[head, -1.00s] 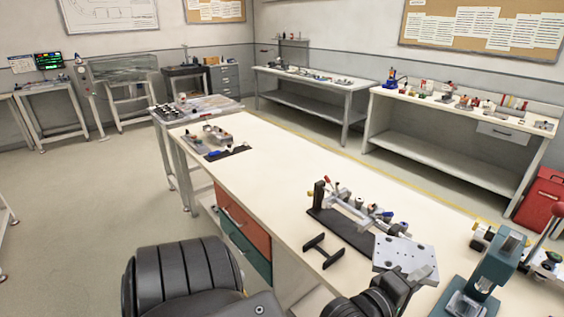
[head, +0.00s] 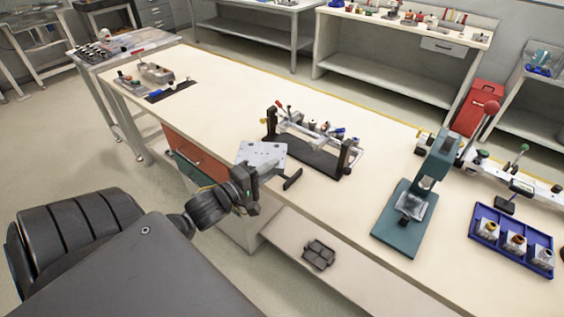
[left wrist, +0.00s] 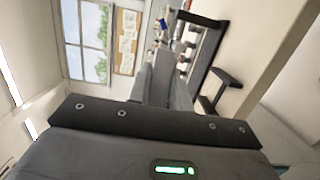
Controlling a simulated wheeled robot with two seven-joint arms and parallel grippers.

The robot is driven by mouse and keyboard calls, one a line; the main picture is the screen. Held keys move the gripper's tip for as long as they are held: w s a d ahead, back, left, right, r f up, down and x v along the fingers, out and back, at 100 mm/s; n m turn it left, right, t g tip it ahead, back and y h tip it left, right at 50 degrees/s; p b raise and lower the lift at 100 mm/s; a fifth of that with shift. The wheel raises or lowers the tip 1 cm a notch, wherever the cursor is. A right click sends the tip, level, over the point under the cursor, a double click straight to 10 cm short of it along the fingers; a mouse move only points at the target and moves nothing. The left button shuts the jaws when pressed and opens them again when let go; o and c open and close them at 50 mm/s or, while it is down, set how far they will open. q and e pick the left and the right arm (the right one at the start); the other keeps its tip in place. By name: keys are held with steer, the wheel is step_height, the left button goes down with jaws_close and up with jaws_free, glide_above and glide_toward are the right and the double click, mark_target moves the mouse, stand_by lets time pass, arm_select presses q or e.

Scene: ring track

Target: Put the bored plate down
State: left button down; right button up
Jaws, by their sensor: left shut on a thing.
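The bored plate (head: 262,156) is a light grey plate with small holes. It is held near the front edge of the long workbench in the head view. My left gripper (head: 250,178) is shut on it, and its fingers are partly hidden by the plate. In the left wrist view, a dark bar with several holes and a grey piece fill the lower middle, and I cannot clearly tell the plate there. A black H-shaped stand (head: 291,180) is on the bench just right of the plate; it also shows in the left wrist view (left wrist: 222,88). My right gripper is not in view.
A black fixture (head: 310,155) with uprights and small parts stands just behind the plate. A teal press (head: 408,200) and a blue tray (head: 512,240) with small containers are to the right. The bench top (head: 225,100) left of the fixture is mostly clear.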

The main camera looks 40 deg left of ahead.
arm_select(q)
steer(key=s+a+m+h, duration=0.2)
steer(key=s+a+h, duration=0.1)
steer(key=a, duration=0.2)
steer(key=shift+g, duration=0.3)
steer(key=w+d+f, duration=0.2)
steer(key=w, duration=0.2)
steer(key=w+d+f, duration=0.2)
steer(key=w+f, duration=0.1)
steer(key=w, duration=0.1)
steer(key=w+d+f, duration=0.2)
steer(key=w+f, duration=0.1)
steer(key=shift+w+f, duration=0.2)
steer(key=shift+w, duration=0.2)
steer(key=shift+w+d+f, duration=0.15)
steer(key=shift+w+f, duration=0.2)
steer(key=shift+f, duration=0.2)
steer(key=shift+w+f, duration=0.1)
steer(key=shift+f, duration=1.5)
steer(key=shift+f, duration=0.1)
steer(key=c, duration=1.3)
jaws_free()
steer(key=shift+d, duration=0.1)
